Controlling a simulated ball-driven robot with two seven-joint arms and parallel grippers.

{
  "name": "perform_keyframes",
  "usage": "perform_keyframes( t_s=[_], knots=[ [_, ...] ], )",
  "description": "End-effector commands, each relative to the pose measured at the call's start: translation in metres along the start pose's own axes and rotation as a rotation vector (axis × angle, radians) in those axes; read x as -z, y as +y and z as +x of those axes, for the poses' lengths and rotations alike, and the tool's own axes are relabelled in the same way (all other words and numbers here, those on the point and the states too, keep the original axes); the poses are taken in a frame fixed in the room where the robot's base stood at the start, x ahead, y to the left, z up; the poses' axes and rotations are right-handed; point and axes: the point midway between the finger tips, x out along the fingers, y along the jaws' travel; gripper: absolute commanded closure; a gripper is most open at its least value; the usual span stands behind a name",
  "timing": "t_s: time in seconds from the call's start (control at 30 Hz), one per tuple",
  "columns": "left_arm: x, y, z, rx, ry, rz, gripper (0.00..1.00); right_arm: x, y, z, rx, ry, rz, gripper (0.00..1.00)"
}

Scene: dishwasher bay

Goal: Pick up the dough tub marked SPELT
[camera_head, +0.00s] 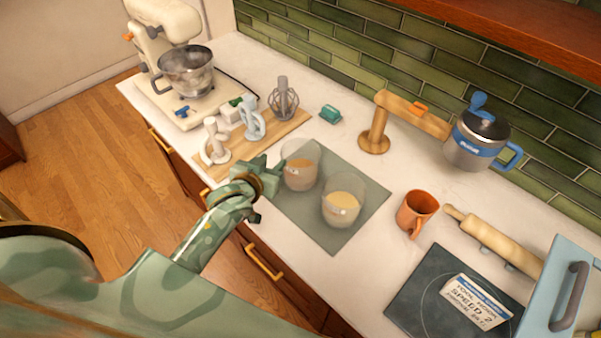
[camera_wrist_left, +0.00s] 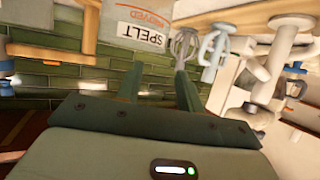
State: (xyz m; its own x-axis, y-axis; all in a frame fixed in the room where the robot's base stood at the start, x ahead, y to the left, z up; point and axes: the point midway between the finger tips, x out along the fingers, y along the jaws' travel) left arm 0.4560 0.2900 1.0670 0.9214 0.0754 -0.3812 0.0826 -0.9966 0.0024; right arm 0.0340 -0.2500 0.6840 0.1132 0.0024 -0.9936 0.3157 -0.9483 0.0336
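Two clear dough tubs stand on a grey-green mat (camera_head: 330,238) in the head view. The left tub (camera_head: 301,172) holds orange-tan dough, and the right tub (camera_head: 342,207) holds pale yellow dough. Their markings are too small to read there. My left gripper (camera_head: 268,174) is just left of the left tub, its fingers pointing toward it. In the left wrist view a white label reading SPELT (camera_wrist_left: 143,36), upside down, shows ahead of the left gripper (camera_wrist_left: 159,72). Its two green fingers are apart with nothing seen between them. Contact with the tub cannot be told. My right gripper is out of view.
A wooden board (camera_head: 285,132) with mixer attachments lies behind the left gripper, near a stand mixer (camera_head: 165,30). An orange mug (camera_head: 416,212), rolling pin (camera_head: 495,245) and dark scale-like plate (camera_head: 430,290) are to the right. A wooden stand (camera_head: 374,138) is behind the mat.

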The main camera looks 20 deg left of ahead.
Motion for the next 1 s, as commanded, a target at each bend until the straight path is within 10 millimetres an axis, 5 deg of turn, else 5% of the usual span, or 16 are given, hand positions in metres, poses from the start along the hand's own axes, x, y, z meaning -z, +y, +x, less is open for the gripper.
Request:
perform_keyframes(
  t_s=[0.1, 0.6, 0.9, 1.0],
  knots=[
    [-0.001, -0.001, 0.027, 0.001, 0.001, 0.002, 0.63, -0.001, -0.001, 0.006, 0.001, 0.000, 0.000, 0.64],
    [-0.001, -0.001, 0.090, 0.000, -0.001, 0.003, 0.63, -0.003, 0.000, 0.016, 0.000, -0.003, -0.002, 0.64],
    [-0.001, -0.001, 0.097, 0.000, -0.002, 0.003, 0.63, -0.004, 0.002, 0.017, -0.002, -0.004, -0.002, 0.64],
    [-0.001, -0.001, 0.097, 0.000, -0.002, 0.003, 0.85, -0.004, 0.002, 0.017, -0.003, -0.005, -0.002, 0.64]
  ],
)
